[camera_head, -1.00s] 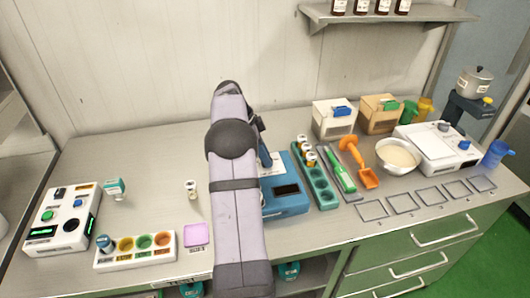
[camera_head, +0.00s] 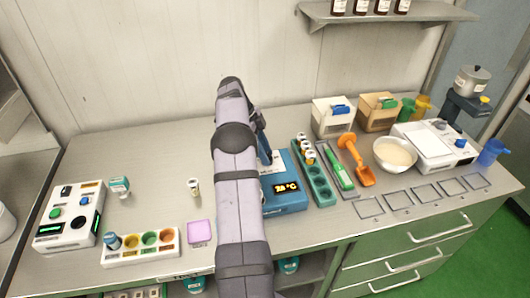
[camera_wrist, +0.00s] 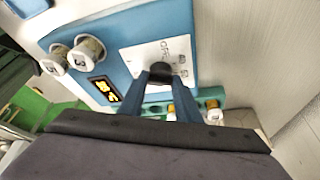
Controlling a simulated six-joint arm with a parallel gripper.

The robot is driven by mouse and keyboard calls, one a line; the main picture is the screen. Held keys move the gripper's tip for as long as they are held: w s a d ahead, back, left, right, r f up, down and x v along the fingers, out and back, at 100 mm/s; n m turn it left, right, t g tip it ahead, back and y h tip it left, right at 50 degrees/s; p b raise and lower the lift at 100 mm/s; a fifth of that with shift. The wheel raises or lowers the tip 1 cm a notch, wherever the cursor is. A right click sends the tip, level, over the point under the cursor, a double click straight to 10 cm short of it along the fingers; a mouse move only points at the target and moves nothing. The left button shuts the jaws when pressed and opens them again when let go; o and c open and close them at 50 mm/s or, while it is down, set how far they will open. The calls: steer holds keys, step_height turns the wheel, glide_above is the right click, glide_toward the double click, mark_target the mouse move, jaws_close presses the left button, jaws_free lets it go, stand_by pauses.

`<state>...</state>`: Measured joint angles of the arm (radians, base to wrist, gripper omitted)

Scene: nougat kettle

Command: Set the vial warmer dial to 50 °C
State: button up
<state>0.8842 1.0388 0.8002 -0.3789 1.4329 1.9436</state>
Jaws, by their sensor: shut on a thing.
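The vial warmer (camera_head: 288,204) is a blue box on the bench, partly hidden behind my arm in the head view. Its display (camera_head: 286,187) is lit with yellow digits that look like the twenties in °C; I cannot read them surely. In the wrist view, the black dial (camera_wrist: 158,72) sits on a white marked panel (camera_wrist: 133,56) on the warmer's blue top (camera_wrist: 110,30). My gripper (camera_wrist: 158,78) is shut on the dial, with a blue finger on either side. The pointer's exact setting is hidden or too small to tell.
Two capped vials (camera_wrist: 80,55) stand in the warmer. Right of it, a green vial rack (camera_head: 321,188) holds several vials, beside a green-handled tool (camera_head: 341,170) and an orange scoop (camera_head: 363,172). A lone vial (camera_head: 193,187) and pink pad (camera_head: 201,232) lie left of my arm.

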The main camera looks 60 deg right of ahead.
steer(key=o, duration=1.1)
steer(key=shift+c, duration=0.2)
steer(key=shift+b+v, duration=0.4)
steer(key=shift+v, duration=2.05)
steer(key=shift+p+v, duration=0.4)
steer(key=shift+v, duration=0.85)
